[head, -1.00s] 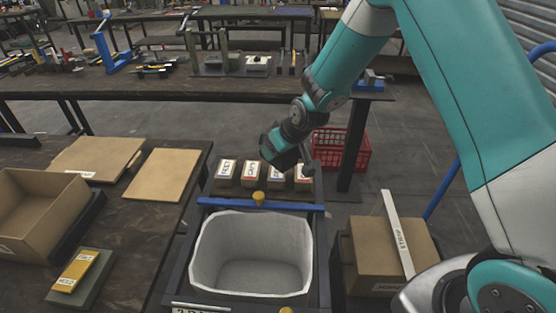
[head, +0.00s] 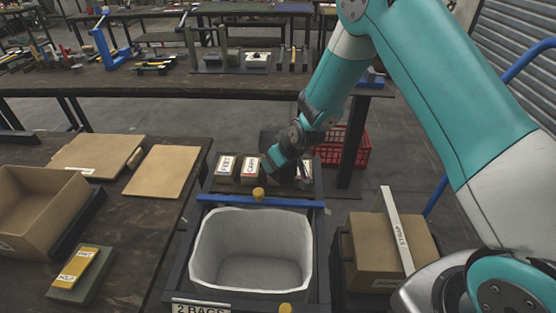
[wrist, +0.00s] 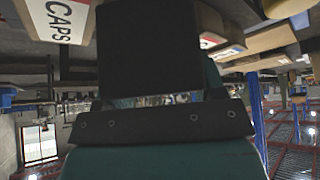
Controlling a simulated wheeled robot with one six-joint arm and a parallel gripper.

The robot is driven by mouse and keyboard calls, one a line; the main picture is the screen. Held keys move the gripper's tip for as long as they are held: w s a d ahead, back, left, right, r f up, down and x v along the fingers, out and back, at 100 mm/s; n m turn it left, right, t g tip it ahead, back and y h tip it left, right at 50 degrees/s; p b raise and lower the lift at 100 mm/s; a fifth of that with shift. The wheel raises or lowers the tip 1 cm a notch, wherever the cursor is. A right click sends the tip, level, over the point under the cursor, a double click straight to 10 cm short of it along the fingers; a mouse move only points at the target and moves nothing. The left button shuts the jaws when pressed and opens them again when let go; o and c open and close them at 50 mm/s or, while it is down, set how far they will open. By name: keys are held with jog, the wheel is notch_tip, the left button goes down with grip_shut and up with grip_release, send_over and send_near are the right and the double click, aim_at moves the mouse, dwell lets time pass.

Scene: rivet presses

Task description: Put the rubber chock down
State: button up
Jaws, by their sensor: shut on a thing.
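My gripper (head: 279,161) is low over the row of small labelled boxes behind the blue bar, partly hiding the right-hand ones. It is shut on a plain black block, which I take to be the rubber chock (wrist: 150,48); this fills the upper middle of the wrist view, just beyond the dark screwed plate of my gripper. The fingertips are hidden there. In the head view the chock is hard to tell from the dark gripper. I cannot tell whether it touches anything below.
The caps box (head: 250,170) stands close beside my gripper. A lined grey bin (head: 252,265) is in front, behind it a red crate (head: 357,150). A cardboard box with a white strip (head: 398,235) stands right. Boards (head: 162,172) lie on the left table.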

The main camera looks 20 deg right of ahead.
jog(key=shift+f, duration=0.2)
jog(key=o, duration=1.1)
jog(key=shift+r, duration=0.1)
